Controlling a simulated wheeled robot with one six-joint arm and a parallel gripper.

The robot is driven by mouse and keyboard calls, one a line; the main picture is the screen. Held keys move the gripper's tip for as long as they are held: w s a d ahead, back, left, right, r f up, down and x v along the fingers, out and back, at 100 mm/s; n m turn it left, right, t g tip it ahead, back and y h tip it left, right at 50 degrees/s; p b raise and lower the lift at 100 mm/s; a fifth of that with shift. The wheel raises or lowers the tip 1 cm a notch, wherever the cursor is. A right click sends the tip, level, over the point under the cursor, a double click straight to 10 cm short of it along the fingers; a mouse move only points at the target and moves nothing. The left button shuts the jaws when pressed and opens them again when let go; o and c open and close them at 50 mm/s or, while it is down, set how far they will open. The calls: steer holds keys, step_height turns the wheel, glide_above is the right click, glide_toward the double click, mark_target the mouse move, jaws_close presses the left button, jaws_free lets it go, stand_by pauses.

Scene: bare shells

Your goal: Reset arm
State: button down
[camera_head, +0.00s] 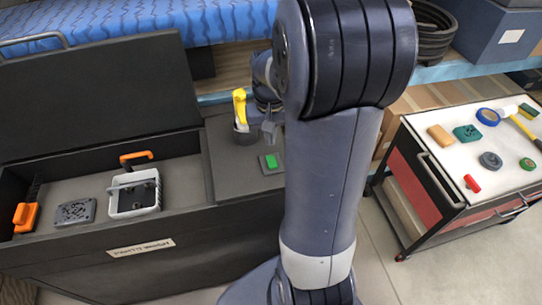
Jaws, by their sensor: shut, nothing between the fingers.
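My arm rises through the middle of the view and bends over at the top. My gripper (268,130) shows small behind the upper arm, pointing down. It is shut and empty, above the dark bench top and just right of a dark cup (244,133) with a yellow-handled thing (240,106) in it. I cannot tell whether the gripper touches the cup. Part of the wrist is hidden by my own arm.
An open dark chest (180,240) holds a grey-white caddy (134,193), a fan-like part (75,212) and an orange-handled brush (25,216). A green-topped block (271,162) lies on the bench top. A cart (461,150) with several small items stands right, beyond open floor (385,250).

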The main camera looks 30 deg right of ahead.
mark_target(270, 158)
steer(key=shift+r, duration=0.6)
steer(key=shift+f, duration=0.2)
step_height(270, 158, down, 7)
steer(key=b, duration=0.5)
steer(key=shift+b, duration=0.3)
steer(key=shift+r, duration=0.2)
steer(key=shift+r, duration=0.1)
